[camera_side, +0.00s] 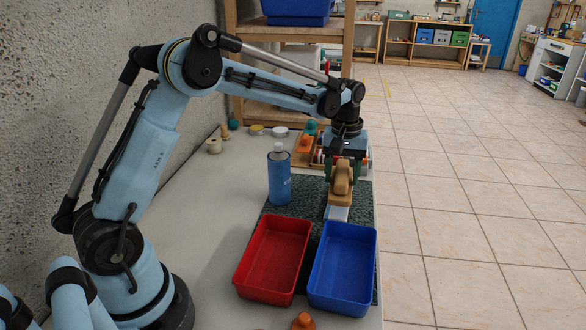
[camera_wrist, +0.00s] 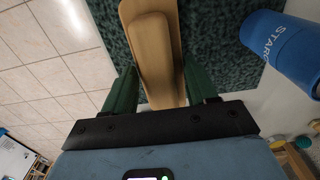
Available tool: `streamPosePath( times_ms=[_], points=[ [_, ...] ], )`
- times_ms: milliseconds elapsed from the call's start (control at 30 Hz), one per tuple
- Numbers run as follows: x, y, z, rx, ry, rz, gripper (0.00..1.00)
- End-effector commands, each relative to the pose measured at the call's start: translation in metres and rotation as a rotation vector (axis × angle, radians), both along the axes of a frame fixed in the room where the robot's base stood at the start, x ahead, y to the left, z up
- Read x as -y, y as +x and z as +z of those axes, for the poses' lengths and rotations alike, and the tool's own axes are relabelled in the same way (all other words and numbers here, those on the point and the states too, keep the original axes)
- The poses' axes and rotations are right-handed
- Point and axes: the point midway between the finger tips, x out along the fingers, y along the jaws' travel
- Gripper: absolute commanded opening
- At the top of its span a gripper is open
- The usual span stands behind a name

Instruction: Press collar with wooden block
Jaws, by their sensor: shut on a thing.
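My gripper (camera_side: 344,160) points down over the dark green speckled mat (camera_side: 305,192) in the side view. In the wrist view its two green fingers (camera_wrist: 162,86) stand either side of a tan wooden block (camera_wrist: 160,62), and it is shut on this block. The block also shows in the side view (camera_side: 341,180), just below the gripper. A pale bluish-white piece (camera_side: 338,213) shows under the block; I cannot tell whether they touch. I cannot make out a collar for certain; the block and gripper may hide it.
A blue bottle (camera_side: 279,175) stands left of my gripper and also shows in the wrist view (camera_wrist: 285,48). A red tray (camera_side: 242,285) and a blue tray (camera_side: 315,292) stand in front. An orange object (camera_side: 303,321) is at the bottom edge. The table's left side is mostly clear.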

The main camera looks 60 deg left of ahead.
Motion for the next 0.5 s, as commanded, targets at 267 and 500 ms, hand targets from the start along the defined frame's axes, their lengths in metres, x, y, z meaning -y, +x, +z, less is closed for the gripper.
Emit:
streamPosePath(
  times_ms=[267, 500],
  points=[
    [0.0, 0.0, 0.021, 0.0, 0.0, 0.0, 0.33],
    [0.0, 0.0, 0.037, 0.0, 0.0, 0.0, 0.33]
  ],
)
